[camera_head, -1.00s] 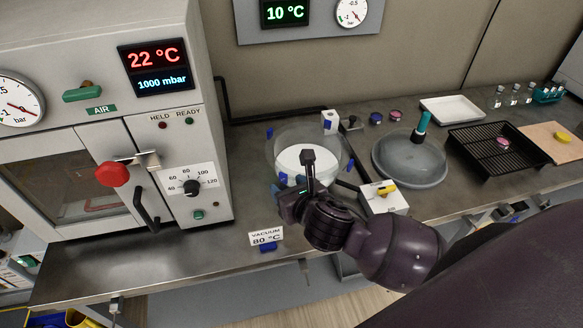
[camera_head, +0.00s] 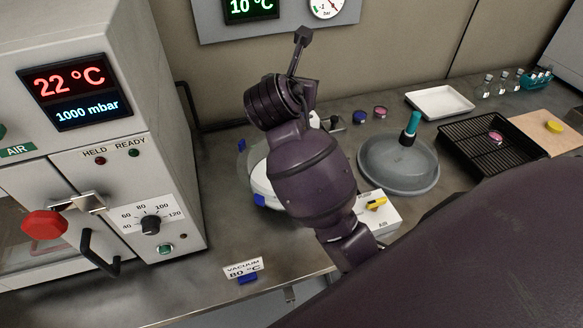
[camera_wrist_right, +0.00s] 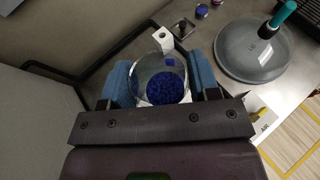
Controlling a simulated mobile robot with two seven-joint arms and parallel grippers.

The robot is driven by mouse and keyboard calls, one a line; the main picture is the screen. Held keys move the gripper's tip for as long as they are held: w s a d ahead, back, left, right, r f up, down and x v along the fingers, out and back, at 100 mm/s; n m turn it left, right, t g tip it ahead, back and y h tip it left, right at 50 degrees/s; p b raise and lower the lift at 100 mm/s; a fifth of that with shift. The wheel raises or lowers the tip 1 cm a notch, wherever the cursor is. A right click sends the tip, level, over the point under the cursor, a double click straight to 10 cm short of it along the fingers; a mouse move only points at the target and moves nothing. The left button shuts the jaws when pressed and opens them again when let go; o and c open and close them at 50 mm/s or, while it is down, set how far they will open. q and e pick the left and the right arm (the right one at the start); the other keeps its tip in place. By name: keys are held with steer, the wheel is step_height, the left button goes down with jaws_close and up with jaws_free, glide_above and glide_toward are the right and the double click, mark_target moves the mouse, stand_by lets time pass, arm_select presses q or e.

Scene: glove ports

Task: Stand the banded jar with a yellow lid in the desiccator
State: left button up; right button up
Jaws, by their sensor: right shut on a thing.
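My right gripper (camera_wrist_right: 160,75) has its blue fingers on both sides of a clear round glass vessel (camera_wrist_right: 160,88) with blue granules, and is shut on it. No yellow lid shows on this vessel, and I cannot make out bands. The desiccator (camera_head: 262,178), a glass bowl with a white plate, stands on the bench behind my right arm, which hides much of it. In the head view my right fingers are hidden. A grey-blue glass lid (camera_head: 398,165) with a teal knob lies to its right; it also shows in the wrist view (camera_wrist_right: 252,55). My left gripper is out of view.
A white valve box (camera_head: 385,218) with a yellow handle stands near the front edge. A black rack (camera_head: 480,130), a white tray (camera_head: 440,102) and a wooden board with a yellow disc (camera_head: 554,127) are at right. The oven (camera_head: 110,150) stands at left.

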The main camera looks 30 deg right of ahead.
steer(key=shift+d+m+g+h, duration=0.3)
steer(key=shift+d+m+g, duration=0.1)
steer(key=shift+d, duration=0.25)
steer(key=shift+d+f, duration=0.1)
steer(key=shift+f, duration=0.25)
step_height(320, 180, down, 19)
steer(key=b, duration=0.5)
steer(key=shift+f, duration=0.15)
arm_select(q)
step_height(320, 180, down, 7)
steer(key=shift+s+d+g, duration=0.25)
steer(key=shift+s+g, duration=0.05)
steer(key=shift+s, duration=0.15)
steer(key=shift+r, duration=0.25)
